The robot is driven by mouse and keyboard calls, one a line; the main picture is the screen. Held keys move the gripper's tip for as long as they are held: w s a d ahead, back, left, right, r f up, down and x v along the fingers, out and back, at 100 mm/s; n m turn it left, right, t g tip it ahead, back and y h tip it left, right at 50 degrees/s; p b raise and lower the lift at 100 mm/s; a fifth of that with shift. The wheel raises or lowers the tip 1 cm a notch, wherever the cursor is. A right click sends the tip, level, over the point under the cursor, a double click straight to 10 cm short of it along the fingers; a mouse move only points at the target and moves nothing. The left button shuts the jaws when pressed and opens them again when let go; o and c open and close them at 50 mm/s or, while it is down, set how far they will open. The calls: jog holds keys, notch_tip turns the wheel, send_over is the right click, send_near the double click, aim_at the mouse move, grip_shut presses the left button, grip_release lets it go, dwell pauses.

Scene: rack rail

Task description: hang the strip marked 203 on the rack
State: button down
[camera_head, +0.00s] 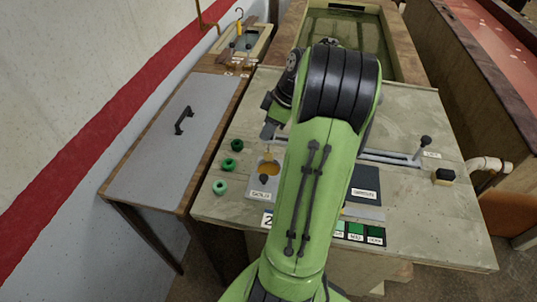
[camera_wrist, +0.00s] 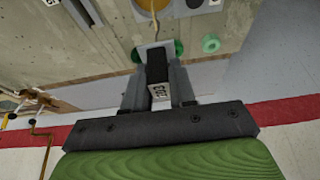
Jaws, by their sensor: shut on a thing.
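My gripper (camera_wrist: 156,72) is shut on a dark strip (camera_wrist: 157,68) with a small white tag. The tag is upside down in the wrist view and seems to read 203. A pale grey piece shows around the strip's far end; I cannot tell if it belongs to the strip. In the head view my gripper (camera_head: 269,131) is mostly hidden behind my green arm, above the bench near an orange bowl (camera_head: 267,168). A wooden tray-like frame (camera_head: 262,45) with small pegs and a yellow hook stands at the back left; I cannot tell if it is the rack.
Green round knobs (camera_head: 237,145) line the bench's left edge. A grey side table (camera_head: 175,150) with a black handle stands left, by the wall. A slotted rail with a lever (camera_head: 422,146) and a dark pad (camera_head: 364,183) lie right of my arm. A basin (camera_head: 350,32) is behind.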

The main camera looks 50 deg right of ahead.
jog(key=shift+w+d+r+p, duration=0.15)
jog(key=shift+d+r+p, duration=0.05)
jog(key=shift+d+p, duration=0.15)
jog(key=w+d+f+p, duration=0.1)
jog(key=w+d+p, duration=0.3)
jog(key=d+p, duration=0.5)
jog(key=shift+d+f, duration=0.3)
jog(key=shift+d, duration=0.75)
notch_tip(320, 180, down, 10)
jog(key=b, duration=0.7)
jog(key=shift+f+b, duration=0.6)
jog(key=shift+b, duration=0.05)
jog(key=c, duration=0.8)
grip_release()
jog(key=shift+c, duration=0.2)
